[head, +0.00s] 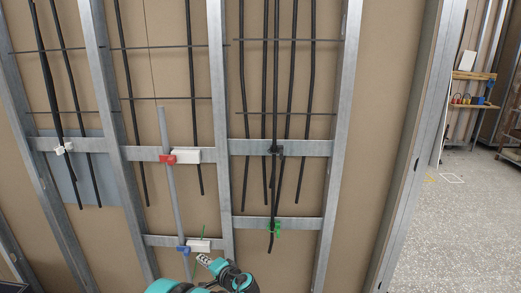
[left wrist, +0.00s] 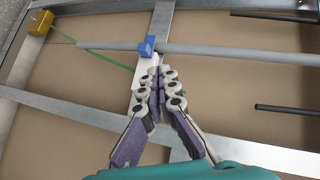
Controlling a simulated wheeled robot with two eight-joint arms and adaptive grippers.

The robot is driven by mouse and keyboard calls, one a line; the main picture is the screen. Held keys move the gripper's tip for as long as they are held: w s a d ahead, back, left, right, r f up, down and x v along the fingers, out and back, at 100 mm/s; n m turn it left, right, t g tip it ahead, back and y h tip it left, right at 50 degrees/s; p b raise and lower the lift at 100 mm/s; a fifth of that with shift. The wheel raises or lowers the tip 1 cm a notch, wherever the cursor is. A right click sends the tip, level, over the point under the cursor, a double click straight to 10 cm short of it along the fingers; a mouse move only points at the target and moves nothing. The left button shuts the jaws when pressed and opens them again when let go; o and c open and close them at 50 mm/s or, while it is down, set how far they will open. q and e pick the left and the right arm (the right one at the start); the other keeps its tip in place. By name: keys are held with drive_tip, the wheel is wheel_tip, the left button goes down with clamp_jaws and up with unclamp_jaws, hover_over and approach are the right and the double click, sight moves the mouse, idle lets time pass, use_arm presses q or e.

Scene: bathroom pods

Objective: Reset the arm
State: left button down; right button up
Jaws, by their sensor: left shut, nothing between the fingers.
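My left gripper (head: 202,259) shows at the bottom of the head view, in front of the lower cross rail of the wall frame. Its fingers are together and empty; they fill the middle of the left wrist view (left wrist: 161,74). The fingertips appear just beside a blue clip (head: 183,249) and a white block (head: 198,245) on that rail. The blue clip (left wrist: 147,46) and part of the white block (left wrist: 142,100) also show in the left wrist view. I cannot tell whether the fingers touch the block. My right gripper is not in view.
A grey pipe (head: 168,135) runs upright through a red clip (head: 167,159) to the blue clip. Metal studs (head: 340,130) and black rods (head: 245,120) surround it. A yellow box (left wrist: 40,22) and green strip (left wrist: 110,57) lie nearby. Open floor (head: 450,230) is at right.

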use_arm(q)
drive_tip(key=s+a+r+n+g+h, duration=0.1)
drive_tip(key=s+r+n+g+h, duration=0.2)
drive_tip(key=s, duration=0.6)
drive_tip(key=s+a+r+n+h, duration=0.1)
drive_tip(key=s+r+h, duration=0.1)
drive_tip(key=s+r, duration=0.45)
drive_tip(key=s+d+f+n+h, duration=0.1)
drive_tip(key=s+d+h, duration=0.1)
drive_tip(key=s, duration=0.7)
drive_tip(key=s+d+f+n+h, duration=0.1)
drive_tip(key=s+d+n+h, duration=0.1)
drive_tip(key=s, duration=0.7)
drive_tip(key=shift+s+d+f+h, duration=0.25)
drive_tip(key=shift+s+d+h, duration=0.1)
drive_tip(key=shift+d+h, duration=0.15)
